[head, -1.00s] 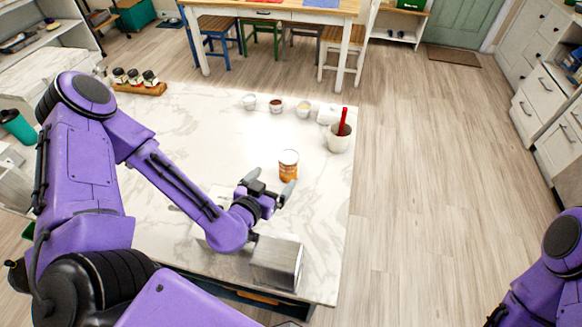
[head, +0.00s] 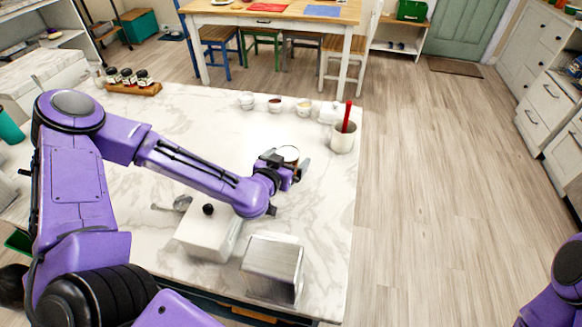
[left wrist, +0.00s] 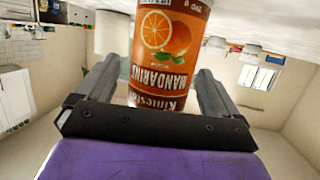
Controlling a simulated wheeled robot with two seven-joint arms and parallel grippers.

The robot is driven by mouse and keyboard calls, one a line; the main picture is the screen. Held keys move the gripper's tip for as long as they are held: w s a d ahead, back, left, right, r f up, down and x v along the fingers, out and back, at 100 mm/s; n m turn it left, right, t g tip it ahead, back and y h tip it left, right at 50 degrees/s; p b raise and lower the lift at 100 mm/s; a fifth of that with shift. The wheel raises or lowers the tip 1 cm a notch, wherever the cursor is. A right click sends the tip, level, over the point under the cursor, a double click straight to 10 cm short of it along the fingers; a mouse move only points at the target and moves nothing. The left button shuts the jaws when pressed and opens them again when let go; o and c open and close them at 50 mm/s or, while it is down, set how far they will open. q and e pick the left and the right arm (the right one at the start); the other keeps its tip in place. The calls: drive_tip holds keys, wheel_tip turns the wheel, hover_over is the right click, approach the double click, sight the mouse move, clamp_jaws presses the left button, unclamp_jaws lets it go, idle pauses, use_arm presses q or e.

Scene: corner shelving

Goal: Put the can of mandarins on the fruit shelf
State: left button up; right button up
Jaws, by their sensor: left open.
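The can of mandarins (left wrist: 168,50) has an orange label with pictured fruit and shows upside down in the left wrist view. In the head view the can (head: 289,153) stands on the marble counter, mostly hidden by my left gripper (head: 286,165). My left gripper is open, and its two fingers (left wrist: 153,100) lie on either side of the can, with gaps visible beside it. My right gripper is out of view; only part of my right arm shows at the lower right. I cannot make out a fruit shelf for certain.
On the marble counter (head: 318,215) stand a white lidded box (head: 208,235), a metal box (head: 273,262), a crock with a red utensil (head: 342,137), several small bowls at the back and a jar rack (head: 130,85). Open floor lies to the right.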

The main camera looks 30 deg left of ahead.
use_arm(q)
drive_tip(key=shift+w+f, duration=0.15)
drive_tip(key=shift+w, duration=0.2)
drive_tip(key=c, duration=1.4)
